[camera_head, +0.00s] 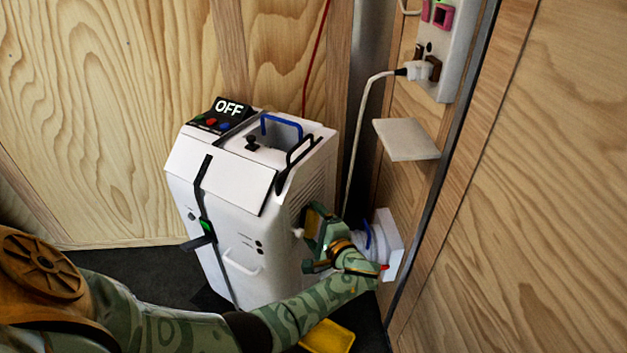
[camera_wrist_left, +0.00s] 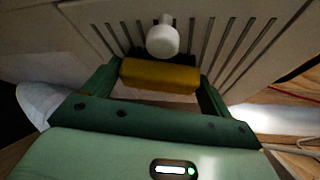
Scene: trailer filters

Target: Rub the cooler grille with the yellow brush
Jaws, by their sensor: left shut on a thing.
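The white cooler (camera_head: 225,250) stands upright against the wooden wall, with an "OFF" sign on top. Its slatted grille (camera_head: 312,200) is on the right side and fills the top of the left wrist view (camera_wrist_left: 225,45). My left gripper (camera_head: 318,230) is at the lower part of that side, shut on the yellow brush (camera_wrist_left: 160,77). The brush lies crosswise between the green fingers, close in front of the slats. I cannot tell whether it touches them. A white knob (camera_wrist_left: 162,38) stands out beside the brush. My right gripper is not in view.
A white reel (camera_head: 385,245) sits on the wall just right of my left gripper. A small white shelf (camera_head: 407,140) and a plugged-in cable (camera_head: 362,120) are above it. A yellow object (camera_head: 328,337) lies low at the front. Dark floor is clear left of the cooler.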

